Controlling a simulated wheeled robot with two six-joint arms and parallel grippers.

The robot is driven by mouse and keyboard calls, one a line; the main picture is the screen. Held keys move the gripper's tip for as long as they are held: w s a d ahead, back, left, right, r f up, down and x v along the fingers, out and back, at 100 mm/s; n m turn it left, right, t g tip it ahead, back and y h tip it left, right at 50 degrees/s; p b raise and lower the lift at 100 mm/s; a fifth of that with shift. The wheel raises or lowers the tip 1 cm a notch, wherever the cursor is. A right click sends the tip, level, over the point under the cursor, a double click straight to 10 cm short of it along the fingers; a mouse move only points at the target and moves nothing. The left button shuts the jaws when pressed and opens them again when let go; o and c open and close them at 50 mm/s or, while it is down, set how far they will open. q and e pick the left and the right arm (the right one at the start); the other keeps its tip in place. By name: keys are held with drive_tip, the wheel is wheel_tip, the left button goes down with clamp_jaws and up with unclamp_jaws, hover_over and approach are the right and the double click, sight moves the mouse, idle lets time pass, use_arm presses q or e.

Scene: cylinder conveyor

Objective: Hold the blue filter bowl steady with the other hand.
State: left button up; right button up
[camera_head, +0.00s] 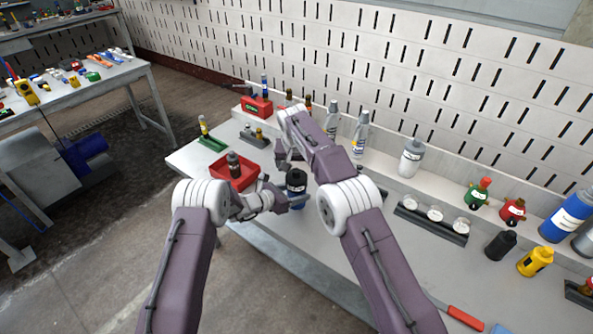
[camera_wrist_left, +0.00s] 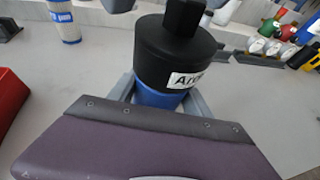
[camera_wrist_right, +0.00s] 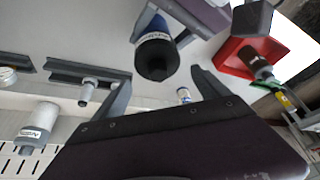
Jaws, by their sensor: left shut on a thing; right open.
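The blue filter bowl (camera_head: 297,206) is under a black cap (camera_head: 296,180), upright near the bench's front edge. In the left wrist view the blue bowl (camera_wrist_left: 160,98) shows below the wide black cap (camera_wrist_left: 178,50), which carries a white label. My left gripper (camera_head: 290,204) is shut on the blue bowl, one finger on each side. My right gripper (camera_head: 284,160) is open and empty, behind and above the filter. In the right wrist view its fingers are apart, with the black cap (camera_wrist_right: 156,60) seen beyond them, not touching.
A red tray (camera_head: 222,184) with a dark bottle (camera_head: 233,163) stands left of the filter. A dark rack (camera_head: 430,222) with white-topped pieces is to the right. White-and-grey bottles (camera_head: 361,133) stand along the back.

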idle(0.4)
drive_tip(key=shift+f, duration=1.15)
drive_tip(key=c, duration=1.5)
drive_tip(key=o, duration=1.5)
drive_tip(key=shift+r, duration=0.1)
drive_tip(key=shift+r, duration=1.2)
